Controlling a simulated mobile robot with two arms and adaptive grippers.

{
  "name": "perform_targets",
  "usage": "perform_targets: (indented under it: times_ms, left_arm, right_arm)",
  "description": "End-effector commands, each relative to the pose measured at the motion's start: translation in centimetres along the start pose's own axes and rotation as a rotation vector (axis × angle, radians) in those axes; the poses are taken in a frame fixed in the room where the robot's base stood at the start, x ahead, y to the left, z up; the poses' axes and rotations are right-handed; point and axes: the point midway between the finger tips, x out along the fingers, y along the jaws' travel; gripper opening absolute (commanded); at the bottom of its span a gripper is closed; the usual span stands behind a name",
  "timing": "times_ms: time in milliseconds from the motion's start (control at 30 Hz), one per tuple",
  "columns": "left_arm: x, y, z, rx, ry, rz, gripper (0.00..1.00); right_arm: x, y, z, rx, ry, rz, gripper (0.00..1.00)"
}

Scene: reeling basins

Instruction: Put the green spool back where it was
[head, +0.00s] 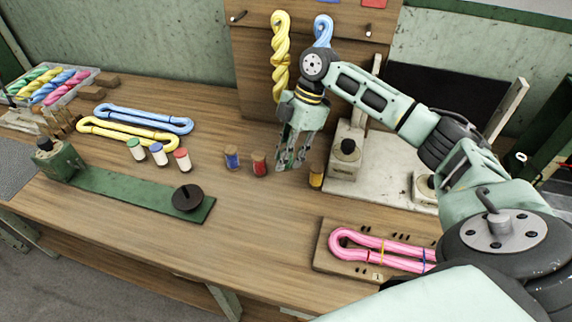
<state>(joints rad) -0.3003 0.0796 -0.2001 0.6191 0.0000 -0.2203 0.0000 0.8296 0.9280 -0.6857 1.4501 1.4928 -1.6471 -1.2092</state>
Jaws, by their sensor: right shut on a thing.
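My right gripper (294,160) points down over the table, between a red spool (259,163) on its left and a yellow spool (316,177) on its right. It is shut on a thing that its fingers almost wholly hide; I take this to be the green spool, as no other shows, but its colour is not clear. A blue spool (231,157) stands upright left of the red one. I cannot tell whether the held thing touches the table. My left gripper is not in view.
Small white containers with green (136,148), blue (158,153) and red (182,160) tops stand left. A green metal base (130,192) lies in front of them. A pink skein (380,247) lies on a board at front right. The table between is clear.

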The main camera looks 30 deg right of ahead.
Motion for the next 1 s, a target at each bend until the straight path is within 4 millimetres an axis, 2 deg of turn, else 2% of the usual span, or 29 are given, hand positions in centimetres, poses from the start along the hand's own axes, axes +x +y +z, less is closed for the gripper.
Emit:
perform_targets:
  times_ms: [167,433,800,833,1000]
  left_arm:
    - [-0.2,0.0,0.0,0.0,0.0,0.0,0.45]
    - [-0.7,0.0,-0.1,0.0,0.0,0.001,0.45]
    - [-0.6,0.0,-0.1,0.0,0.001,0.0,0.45]
    - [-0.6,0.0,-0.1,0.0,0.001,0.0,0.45]
    - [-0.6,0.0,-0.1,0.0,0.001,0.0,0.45]
  right_arm:
    - [1.1,0.1,0.4,0.001,0.001,0.001,0.0]
    - [4.2,0.1,1.7,0.001,0.0,-0.001,0.0]
    - [4.7,0.2,1.9,0.001,0.0,0.001,0.0]
    - [4.7,0.2,1.9,0.001,0.0,0.002,0.28]
    - [4.6,0.2,1.9,0.001,0.0,0.002,0.43]
